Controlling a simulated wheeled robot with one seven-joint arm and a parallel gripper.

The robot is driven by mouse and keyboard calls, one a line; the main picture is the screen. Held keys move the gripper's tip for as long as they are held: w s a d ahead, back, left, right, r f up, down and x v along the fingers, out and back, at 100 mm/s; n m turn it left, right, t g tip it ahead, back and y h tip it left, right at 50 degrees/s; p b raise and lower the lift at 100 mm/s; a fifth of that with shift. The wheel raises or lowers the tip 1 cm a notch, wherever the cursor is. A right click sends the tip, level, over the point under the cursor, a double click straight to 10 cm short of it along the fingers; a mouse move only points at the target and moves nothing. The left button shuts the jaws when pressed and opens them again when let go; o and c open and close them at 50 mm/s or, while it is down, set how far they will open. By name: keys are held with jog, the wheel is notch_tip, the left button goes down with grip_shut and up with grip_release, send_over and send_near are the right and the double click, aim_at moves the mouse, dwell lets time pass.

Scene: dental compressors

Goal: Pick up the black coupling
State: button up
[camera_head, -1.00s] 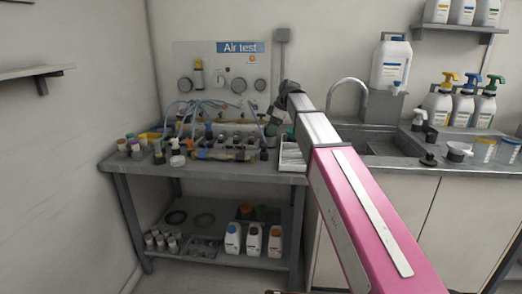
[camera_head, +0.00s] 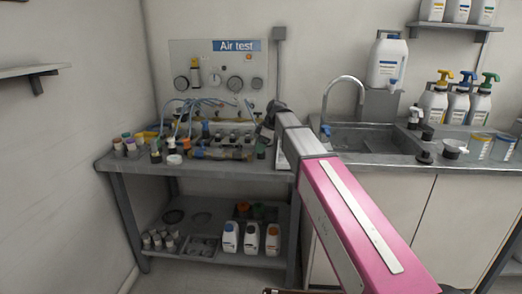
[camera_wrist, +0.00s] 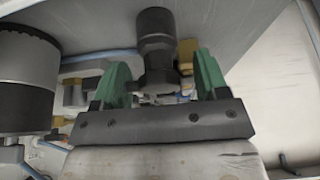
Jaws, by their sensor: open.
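In the wrist view, a black coupling (camera_wrist: 155,32), a dark stepped cylinder, stands between and beyond the two green fingers of my gripper (camera_wrist: 160,75). The fingers are open, with a gap on each side of the coupling, and I see no contact. Its lower end shows a grey collar-like part between the fingers. In the head view my arm reaches over the right end of the grey bench (camera_head: 225,172); my fingers are hidden there, and I cannot single out the coupling among the dark fittings.
A large black-and-silver cylinder (camera_wrist: 25,80) stands close left of my gripper in the wrist view. Brass fittings and blue hoses lie around. The Air test panel (camera_head: 218,70) stands behind the bench, small jars are at its left end, and a sink (camera_head: 370,138) is to the right.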

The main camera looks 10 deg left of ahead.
jog(key=c, duration=1)
jog(key=shift+r, duration=0.1)
